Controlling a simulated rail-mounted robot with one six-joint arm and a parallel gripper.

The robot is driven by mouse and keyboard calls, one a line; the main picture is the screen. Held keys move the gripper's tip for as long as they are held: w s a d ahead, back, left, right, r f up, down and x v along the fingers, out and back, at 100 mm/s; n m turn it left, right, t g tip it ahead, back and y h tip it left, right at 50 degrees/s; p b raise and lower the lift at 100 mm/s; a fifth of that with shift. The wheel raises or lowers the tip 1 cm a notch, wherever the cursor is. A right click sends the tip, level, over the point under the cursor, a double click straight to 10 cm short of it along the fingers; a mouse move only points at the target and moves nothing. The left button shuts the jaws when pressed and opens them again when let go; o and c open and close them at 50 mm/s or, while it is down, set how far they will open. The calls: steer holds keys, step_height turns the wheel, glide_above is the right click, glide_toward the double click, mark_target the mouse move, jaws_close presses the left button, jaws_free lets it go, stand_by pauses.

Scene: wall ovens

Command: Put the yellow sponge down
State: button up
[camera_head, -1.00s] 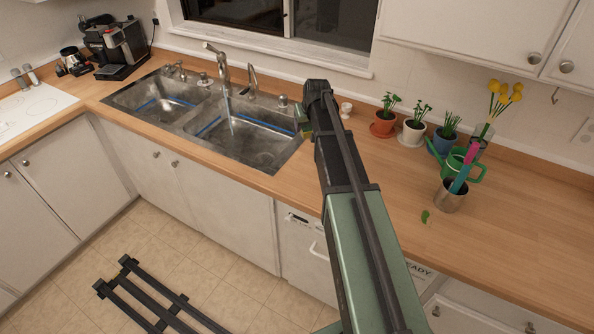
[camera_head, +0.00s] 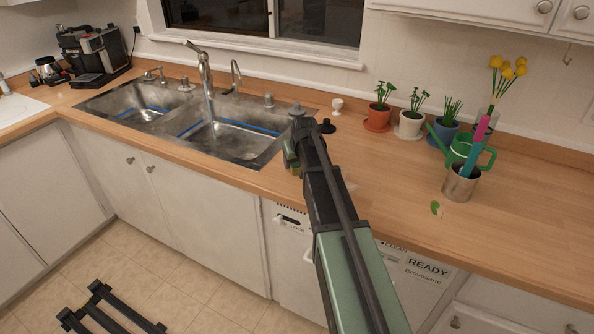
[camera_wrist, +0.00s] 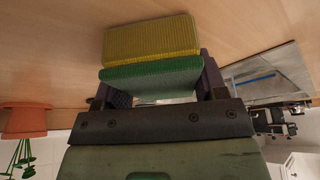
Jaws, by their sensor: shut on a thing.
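The yellow sponge (camera_wrist: 150,38) has a green scouring side (camera_wrist: 150,72) and sits between the fingers of my gripper (camera_wrist: 158,84) in the wrist view. My gripper is shut on it. The wooden counter (camera_wrist: 60,45) lies close beyond the sponge; I cannot tell whether they touch. In the head view, a small part of the sponge (camera_head: 291,156) shows beside my gripper (camera_head: 299,146), just right of the sink's right edge. My arm hides the rest.
The double sink (camera_head: 232,140) is left of my gripper, with water running from its faucet (camera_head: 204,70). Several potted plants stand along the wall, including one in a terracotta pot (camera_head: 377,118). A green watering can (camera_head: 460,148) and metal cup (camera_head: 460,185) stand right. The right counter (camera_head: 530,215) is mostly clear.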

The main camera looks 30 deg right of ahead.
steer(key=shift+r, duration=0.15)
steer(key=shift+f, duration=0.3)
steer(key=o, duration=0.9)
steer(key=shift+s+d+r, duration=0.1)
steer(key=shift+s, duration=0.05)
steer(key=shift+c, duration=0.2)
